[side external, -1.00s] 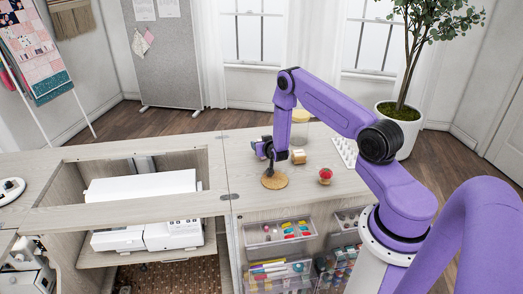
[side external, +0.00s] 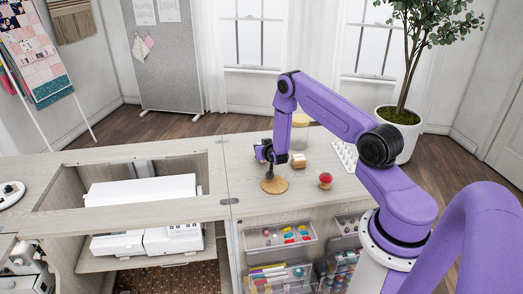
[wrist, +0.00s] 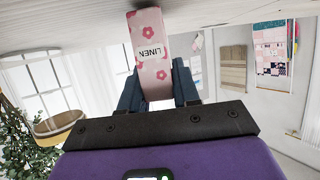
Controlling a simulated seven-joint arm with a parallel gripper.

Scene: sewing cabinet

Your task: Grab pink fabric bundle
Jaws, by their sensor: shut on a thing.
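The pink fabric bundle (wrist: 148,40) is light pink with darker pink flowers and a white label reading LINEN. In the wrist view it stands between the two dark blue fingers of my gripper (wrist: 154,80), which are shut on it. Much of the bundle extends past the fingertips toward the top of the picture. In the side view my gripper (side external: 262,151) is above the cabinet top, near a round cork mat (side external: 274,185). I cannot make out the bundle in the side view.
A wooden spool (side external: 298,160), a red pincushion (side external: 326,180), a glass jar (side external: 300,132) and a white rack (side external: 344,155) stand right of my gripper. A cabinet opening with a white sewing machine (side external: 140,190) is at left. Clear drawers (side external: 280,236) are below.

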